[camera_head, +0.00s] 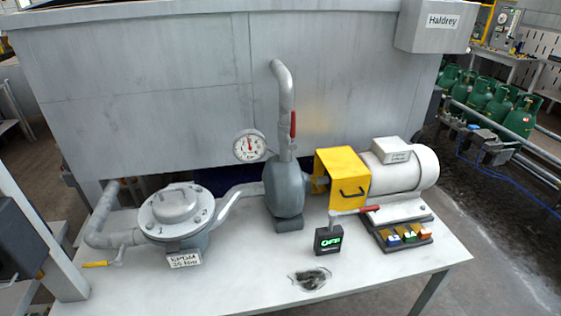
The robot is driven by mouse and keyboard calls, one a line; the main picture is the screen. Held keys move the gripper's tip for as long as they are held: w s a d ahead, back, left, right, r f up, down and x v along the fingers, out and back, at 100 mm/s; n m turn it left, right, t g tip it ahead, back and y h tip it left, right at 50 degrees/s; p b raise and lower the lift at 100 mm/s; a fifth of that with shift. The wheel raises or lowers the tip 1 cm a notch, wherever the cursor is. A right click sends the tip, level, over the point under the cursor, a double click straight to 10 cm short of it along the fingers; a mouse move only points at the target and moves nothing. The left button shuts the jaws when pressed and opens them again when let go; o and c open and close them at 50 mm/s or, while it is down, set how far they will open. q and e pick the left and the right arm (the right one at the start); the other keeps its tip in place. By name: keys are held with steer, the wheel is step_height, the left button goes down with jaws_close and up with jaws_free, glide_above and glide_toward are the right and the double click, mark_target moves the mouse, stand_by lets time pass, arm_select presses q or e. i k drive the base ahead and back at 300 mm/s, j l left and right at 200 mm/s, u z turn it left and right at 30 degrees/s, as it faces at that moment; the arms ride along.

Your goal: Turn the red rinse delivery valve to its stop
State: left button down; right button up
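A red lever handle (293,124) stands upright against the vertical grey pipe (286,95) that rises from the pump (284,190). A second red-tipped lever (370,209) lies roughly level on a short pipe below the yellow guard (341,175). No label shows which red handle is the rinse delivery valve. Neither of my grippers is in view.
A pressure gauge (249,146) sits left of the pipe. A filter housing (176,210) and a yellow lever (95,264) are at the left. A motor (403,168), coloured buttons (409,237) and a display reading OFF (328,240) are at the right. The table's (235,287) front is mostly clear.

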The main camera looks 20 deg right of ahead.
mark_target(292, 146)
steer(key=l+u, duration=0.1)
steer(key=l, duration=0.35)
steer(key=l+u, duration=0.15)
steer(key=l, duration=0.25)
steer(key=l+u, duration=0.1)
steer(key=l, duration=0.35)
steer(key=k+l+u, duration=0.15)
steer(key=l, duration=0.3)
steer(key=l+u, duration=0.1)
steer(key=l, duration=0.3)
steer(key=k+l+u, duration=0.1)
steer(key=l, duration=0.3)
steer(key=k+l+u, duration=0.15)
steer(key=l, duration=0.25)
steer(key=k+l+u, duration=0.1)
steer(key=l, duration=0.3)
steer(key=l+u, duration=0.15)
steer(key=i+j, duration=0.2)
steer(key=i, duration=0.05)
